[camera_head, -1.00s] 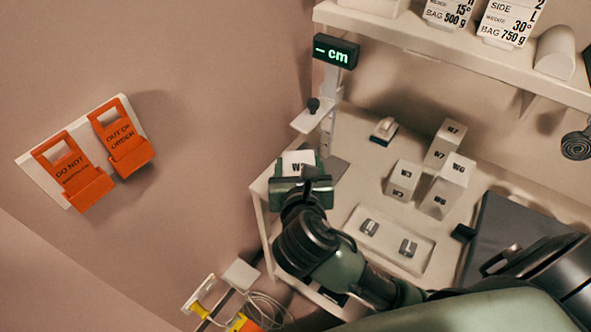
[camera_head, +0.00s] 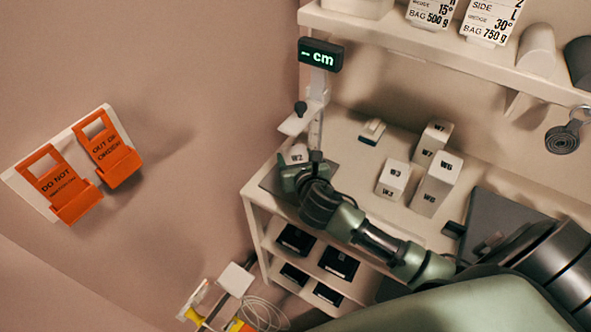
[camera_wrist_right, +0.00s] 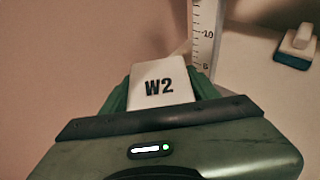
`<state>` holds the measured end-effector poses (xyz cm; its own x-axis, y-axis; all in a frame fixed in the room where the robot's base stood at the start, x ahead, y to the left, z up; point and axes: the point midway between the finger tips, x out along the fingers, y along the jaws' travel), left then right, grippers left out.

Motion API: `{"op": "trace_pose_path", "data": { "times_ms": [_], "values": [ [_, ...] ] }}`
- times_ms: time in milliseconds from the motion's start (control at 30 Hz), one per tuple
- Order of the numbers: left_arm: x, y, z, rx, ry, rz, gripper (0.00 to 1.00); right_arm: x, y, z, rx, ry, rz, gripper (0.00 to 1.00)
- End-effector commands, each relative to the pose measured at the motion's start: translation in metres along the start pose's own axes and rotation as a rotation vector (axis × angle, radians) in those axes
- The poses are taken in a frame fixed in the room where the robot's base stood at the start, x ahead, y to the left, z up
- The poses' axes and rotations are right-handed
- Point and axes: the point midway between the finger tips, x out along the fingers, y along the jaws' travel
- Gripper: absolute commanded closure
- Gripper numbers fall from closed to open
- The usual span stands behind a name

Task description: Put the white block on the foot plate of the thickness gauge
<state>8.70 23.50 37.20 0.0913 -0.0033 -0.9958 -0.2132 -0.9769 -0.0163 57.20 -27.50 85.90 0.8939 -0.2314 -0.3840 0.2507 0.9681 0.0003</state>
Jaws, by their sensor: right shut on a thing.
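The white block marked W2 (camera_head: 297,153) is held in my right gripper (camera_head: 301,172), whose jaws are shut on its sides. In the right wrist view the block (camera_wrist_right: 158,84) sits between the green fingers, with its label facing the camera. The thickness gauge (camera_head: 318,95) stands at the table's back left corner, its display reading "– cm". Its dark foot plate (camera_head: 268,181) lies under and around the gripper, partly hidden. The block is over the plate beside the gauge's scale (camera_wrist_right: 204,38); I cannot tell whether it touches. My left gripper is not in view.
Blocks W3 (camera_head: 393,179), W7 (camera_head: 432,143) and W6 (camera_head: 437,184) stand on the table to the right. A small blue-and-white item (camera_head: 372,131) lies behind. The gauge's slider arm (camera_head: 298,121) juts out above the plate. A shelf (camera_head: 420,50) overhangs the back.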

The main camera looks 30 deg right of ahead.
Motion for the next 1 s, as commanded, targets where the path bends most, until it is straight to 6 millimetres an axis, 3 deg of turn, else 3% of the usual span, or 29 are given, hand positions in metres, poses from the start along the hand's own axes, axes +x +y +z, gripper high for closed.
{"op": "trace_pose_path", "data": {
  "times_ms": [333,700,733,800,1000],
  "values": [
    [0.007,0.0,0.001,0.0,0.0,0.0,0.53,0.015,0.0,-0.036,0.0,-0.001,-0.002,0.92],
    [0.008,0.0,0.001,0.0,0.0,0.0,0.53,0.017,0.0,-0.04,0.0,-0.003,0.0,0.92],
    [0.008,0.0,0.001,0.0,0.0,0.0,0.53,0.017,0.0,-0.041,0.0,-0.002,0.0,0.37],
    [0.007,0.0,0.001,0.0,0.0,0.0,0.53,0.017,0.0,-0.04,0.0,-0.002,0.0,0.18],
    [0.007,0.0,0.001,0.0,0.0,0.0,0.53,0.017,0.0,-0.04,0.0,-0.002,0.0,0.18]
  ]
}}
